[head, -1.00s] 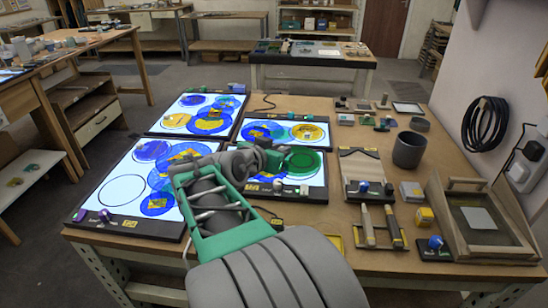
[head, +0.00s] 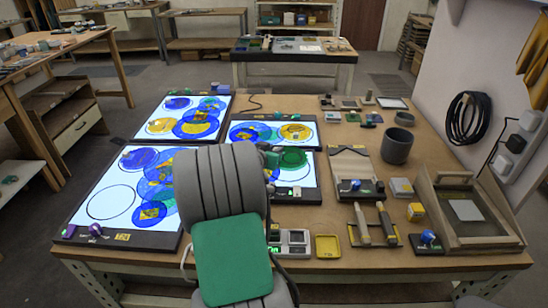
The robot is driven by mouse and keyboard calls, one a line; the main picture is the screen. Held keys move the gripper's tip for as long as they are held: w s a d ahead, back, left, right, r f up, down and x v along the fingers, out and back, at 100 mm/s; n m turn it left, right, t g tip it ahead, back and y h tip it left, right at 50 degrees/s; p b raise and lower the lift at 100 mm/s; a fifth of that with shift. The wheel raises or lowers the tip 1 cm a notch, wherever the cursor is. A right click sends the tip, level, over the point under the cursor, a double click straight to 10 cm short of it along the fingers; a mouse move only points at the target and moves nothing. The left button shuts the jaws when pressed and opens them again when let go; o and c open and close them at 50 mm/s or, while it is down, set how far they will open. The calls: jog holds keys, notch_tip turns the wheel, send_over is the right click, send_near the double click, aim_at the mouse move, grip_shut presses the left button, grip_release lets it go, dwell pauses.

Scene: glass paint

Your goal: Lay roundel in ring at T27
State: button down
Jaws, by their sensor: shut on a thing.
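Only a small green and dark part of my gripper (head: 272,155) shows past my arm, above the front middle light panel (head: 308,190). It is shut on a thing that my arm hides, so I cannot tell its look. A green glass disc (head: 293,160) lies on that panel, right of the gripper. The front left light panel (head: 84,187) has an empty black ring outline (head: 110,202), with blue and yellow glass roundels (head: 152,211) along its right side. A yellow tag (head: 122,236) sits on its front edge, too small to read surely.
Two more lit panels with roundels lie behind, at left (head: 192,122) and middle (head: 280,132). A dark cup (head: 397,147), a wooden tray (head: 466,225), a yellow dish (head: 327,246) and hand tools (head: 375,225) stand on the right. Small knobs (head: 95,228) line the panel's front edge.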

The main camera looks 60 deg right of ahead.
jog(key=shift+f, duration=1.4)
jog(key=shift+f, duration=0.1)
jog(key=shift+f, duration=0.2)
jog(key=c, duration=1.3)
grip_release()
jog(key=shift+r, duration=0.1)
jog(key=shift+r, duration=0.3)
jog(key=b+v, duration=0.1)
jog(key=v, duration=1.1)
jog(key=shift+a, duration=0.1)
